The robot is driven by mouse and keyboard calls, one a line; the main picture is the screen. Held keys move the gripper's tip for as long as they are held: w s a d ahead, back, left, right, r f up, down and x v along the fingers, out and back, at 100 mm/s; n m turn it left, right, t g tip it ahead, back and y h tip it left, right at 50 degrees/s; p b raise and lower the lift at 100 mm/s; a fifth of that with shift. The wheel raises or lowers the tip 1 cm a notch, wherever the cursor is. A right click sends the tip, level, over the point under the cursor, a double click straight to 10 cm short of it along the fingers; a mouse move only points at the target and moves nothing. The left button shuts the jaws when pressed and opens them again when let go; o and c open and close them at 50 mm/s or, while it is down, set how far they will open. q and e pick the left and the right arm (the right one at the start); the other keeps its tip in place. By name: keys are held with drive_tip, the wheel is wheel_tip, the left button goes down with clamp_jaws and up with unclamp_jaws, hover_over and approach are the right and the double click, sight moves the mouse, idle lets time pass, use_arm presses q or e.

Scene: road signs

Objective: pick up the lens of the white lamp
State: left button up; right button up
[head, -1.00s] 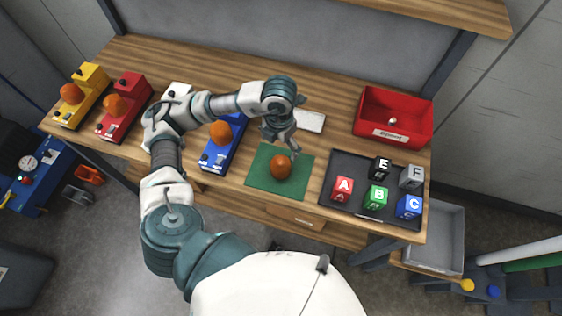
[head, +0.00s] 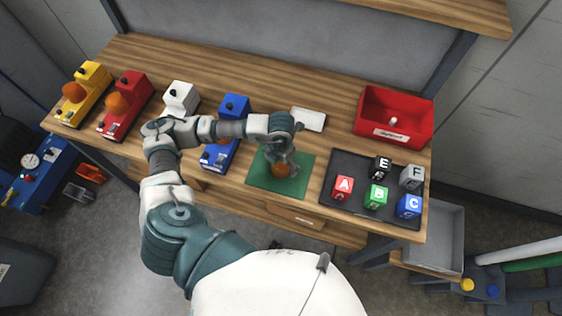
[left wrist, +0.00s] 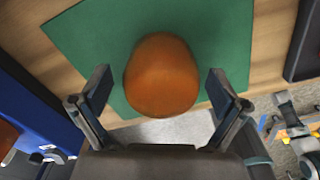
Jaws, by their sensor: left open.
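A loose orange lens (head: 281,170) rests on a green mat (head: 262,180) near the front of the bench. The lens (left wrist: 162,75) fills the middle of the left wrist view. My left gripper (head: 284,163) is open, directly above and around the lens, partly covering it in the head view. In the left wrist view its fingers (left wrist: 160,82) stand on either side of the lens, with gaps visible on both sides. The white lamp (head: 181,96) stands between the red and blue lamps; my left arm hides its front part. My right gripper is not in view.
Yellow (head: 92,77) and red (head: 132,85) lamps carry orange lenses at the left. The blue lamp (head: 234,107) is left of the mat, partly behind my arm. A dark tray (head: 336,205) with lettered cubes lies right of the mat. A red bin (head: 398,140) stands behind it.

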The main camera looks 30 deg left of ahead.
use_arm(q)
drive_tip(key=c, duration=1.2)
